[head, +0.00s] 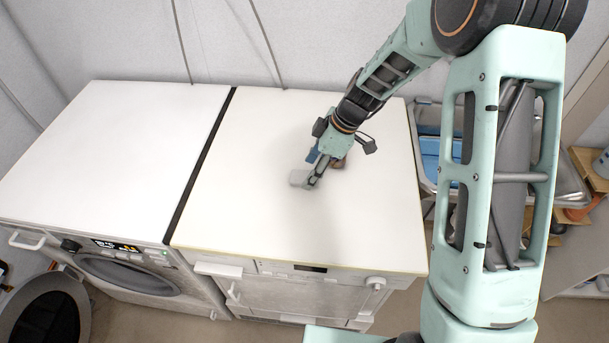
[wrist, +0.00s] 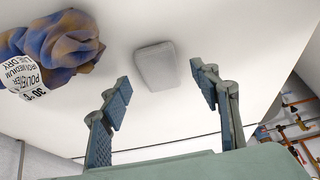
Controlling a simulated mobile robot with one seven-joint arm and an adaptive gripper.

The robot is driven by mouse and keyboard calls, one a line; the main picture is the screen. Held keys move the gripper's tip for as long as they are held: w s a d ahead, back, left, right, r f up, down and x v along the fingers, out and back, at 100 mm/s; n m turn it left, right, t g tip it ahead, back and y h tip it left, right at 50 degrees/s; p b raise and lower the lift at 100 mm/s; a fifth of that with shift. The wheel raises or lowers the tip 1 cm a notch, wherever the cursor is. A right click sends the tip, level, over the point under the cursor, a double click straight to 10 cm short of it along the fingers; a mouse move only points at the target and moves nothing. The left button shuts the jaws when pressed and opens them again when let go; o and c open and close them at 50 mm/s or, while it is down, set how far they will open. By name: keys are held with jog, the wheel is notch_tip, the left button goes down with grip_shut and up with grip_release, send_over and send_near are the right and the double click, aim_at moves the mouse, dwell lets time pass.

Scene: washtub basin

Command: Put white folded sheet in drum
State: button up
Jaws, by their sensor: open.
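The white folded sheet (head: 299,179) is a small pale grey-white pad lying flat on the white top of the right-hand machine. In the wrist view the sheet (wrist: 157,65) lies beyond the fingertips, centred between them. My gripper (head: 314,177) is over that top, close beside the sheet. In the wrist view my gripper (wrist: 162,88) has its fingers wide apart with nothing between them. The left-hand machine has a round dark front opening (head: 130,274), seen steeply from above; the drum's inside cannot be made out.
A crumpled blue and brown cloth with a white label (wrist: 55,45) lies left of the sheet in the wrist view. A round dark door (head: 45,318) stands at the lower left. A metal sink with a blue basin (head: 432,150) is at the right. The left machine top (head: 110,140) is clear.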

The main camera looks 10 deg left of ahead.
jog(key=shift+x, duration=1)
jog(key=c, duration=0.9)
jog(key=shift+r, duration=0.2)
